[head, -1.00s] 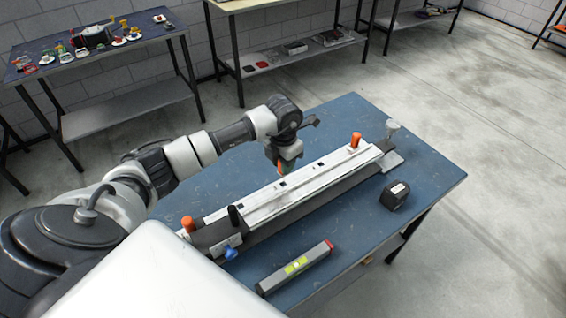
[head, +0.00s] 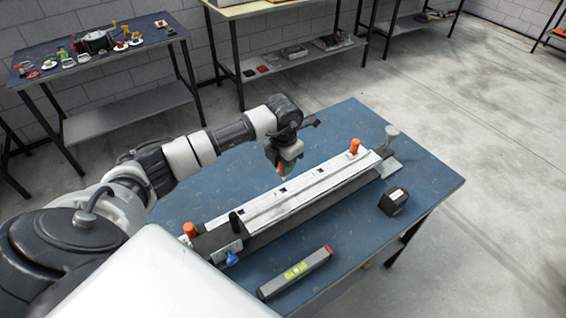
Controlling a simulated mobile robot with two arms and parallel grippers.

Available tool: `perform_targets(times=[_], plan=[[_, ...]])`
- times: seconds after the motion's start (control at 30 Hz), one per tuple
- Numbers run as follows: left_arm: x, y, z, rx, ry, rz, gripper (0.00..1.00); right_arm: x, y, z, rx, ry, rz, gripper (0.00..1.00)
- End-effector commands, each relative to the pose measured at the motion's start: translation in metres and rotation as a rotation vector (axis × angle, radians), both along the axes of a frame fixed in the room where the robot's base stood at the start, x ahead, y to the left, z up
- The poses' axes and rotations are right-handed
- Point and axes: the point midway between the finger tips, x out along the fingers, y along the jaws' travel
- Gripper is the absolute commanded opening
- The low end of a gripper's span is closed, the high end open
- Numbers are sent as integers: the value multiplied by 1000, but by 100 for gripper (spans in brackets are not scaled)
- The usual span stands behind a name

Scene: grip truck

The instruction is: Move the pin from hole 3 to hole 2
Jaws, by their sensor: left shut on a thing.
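A long white rail (head: 300,188) with small dark square holes lies diagonally on the blue table. One dark hole (head: 283,189) shows just below my left gripper, and another (head: 322,168) farther right. My left gripper (head: 284,172) points down over the rail's back edge, near its middle. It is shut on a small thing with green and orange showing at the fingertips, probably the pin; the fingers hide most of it. I cannot tell whether its lower end touches the rail. Orange knobs (head: 354,146) (head: 190,230) stand near the rail's ends. My right gripper is out of view.
A black box-shaped tool (head: 393,201) and a grey spirit level (head: 296,272) lie in front of the rail. A black knob (head: 235,222) and a blue knob (head: 231,258) are at its near end. The blue table (head: 335,120) is clear behind the rail.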

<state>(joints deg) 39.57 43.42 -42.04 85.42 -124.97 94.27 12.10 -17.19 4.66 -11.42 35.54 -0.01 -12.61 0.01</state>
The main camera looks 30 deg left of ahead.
Motion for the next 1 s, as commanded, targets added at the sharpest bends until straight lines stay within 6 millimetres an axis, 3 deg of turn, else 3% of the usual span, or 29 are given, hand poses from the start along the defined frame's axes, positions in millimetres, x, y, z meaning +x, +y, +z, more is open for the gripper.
perform_targets(times=[1.0], plan=[[0,0,62,1,-1,0,3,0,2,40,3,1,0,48]])
